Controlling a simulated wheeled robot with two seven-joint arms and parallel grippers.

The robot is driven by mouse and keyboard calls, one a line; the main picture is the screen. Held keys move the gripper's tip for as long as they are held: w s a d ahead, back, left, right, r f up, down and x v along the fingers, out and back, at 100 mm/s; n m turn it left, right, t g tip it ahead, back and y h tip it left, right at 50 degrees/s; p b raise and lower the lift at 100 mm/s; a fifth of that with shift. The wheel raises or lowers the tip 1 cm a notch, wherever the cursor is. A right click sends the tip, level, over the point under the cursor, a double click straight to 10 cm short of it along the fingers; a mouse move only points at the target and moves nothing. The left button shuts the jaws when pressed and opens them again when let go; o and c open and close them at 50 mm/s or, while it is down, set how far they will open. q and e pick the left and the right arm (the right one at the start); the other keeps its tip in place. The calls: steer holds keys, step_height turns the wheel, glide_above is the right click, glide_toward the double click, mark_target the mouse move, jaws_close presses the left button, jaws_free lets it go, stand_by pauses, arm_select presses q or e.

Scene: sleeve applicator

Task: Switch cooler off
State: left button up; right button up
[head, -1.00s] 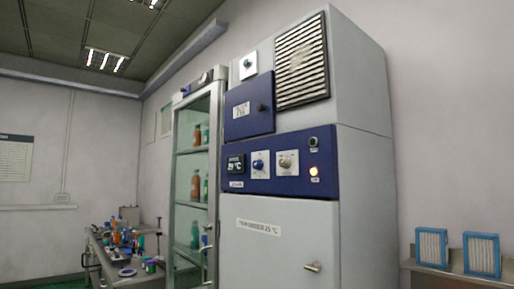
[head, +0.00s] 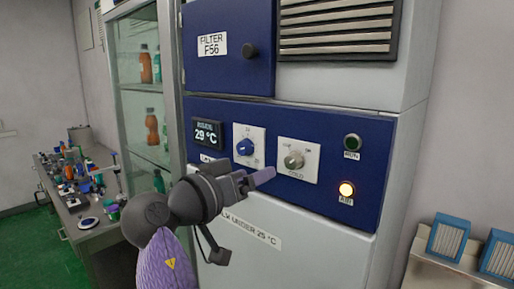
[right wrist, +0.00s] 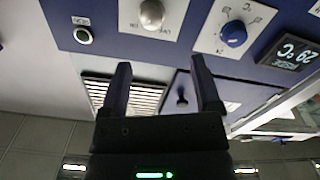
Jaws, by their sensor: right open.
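The cooler is a tall grey cabinet (head: 300,245) with a blue control panel (head: 385,140). On the panel are a display (head: 207,133) reading 29 °C, a blue knob (head: 245,147) and a silver knob (head: 293,160) on white plates. The silver knob's label is too small to read surely. To the right, a green lamp (head: 352,142) looks dark and an amber lamp (head: 346,189) is lit. My right gripper (head: 262,178) is in front of the panel, below the knobs, touching neither. In the right wrist view, its fingers (right wrist: 162,88) are apart and empty, with the silver knob (right wrist: 151,14) beyond them. My left gripper is out of view.
A blue filter door (head: 228,70) with a dark knob and a vent grille (head: 338,30) sit above the panel. A glass-door cabinet (head: 172,100) with bottles stands left. A cluttered bench (head: 75,205) is at far left. Two blue-framed filters (head: 447,238) rest on a shelf at right.

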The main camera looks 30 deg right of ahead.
mark_target(289, 162)
steer(key=d, duration=0.1)
steer(key=d+p, duration=0.1)
steer(key=d, duration=0.1)
steer(key=d+p, duration=0.1)
steer(key=d, duration=0.1)
steer(key=shift+w+d+r, duration=0.2)
steer(key=shift+w+r, duration=0.05)
steer(key=shift+r, duration=0.1)
steer(key=x, duration=0.1)
steer(key=p+x, duration=0.1)
steer(key=x, duration=0.1)
steer(key=shift+w+f, duration=0.25)
steer(key=shift+w, duration=0.05)
steer(key=shift+w+d+f+p, duration=0.1)
steer(key=shift+w+d+p, duration=0.05)
steer(key=shift+d+p, duration=0.25)
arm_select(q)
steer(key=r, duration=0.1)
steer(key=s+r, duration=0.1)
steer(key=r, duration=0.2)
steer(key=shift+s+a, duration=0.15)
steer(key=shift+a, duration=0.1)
arm_select(e)
jaws_close()
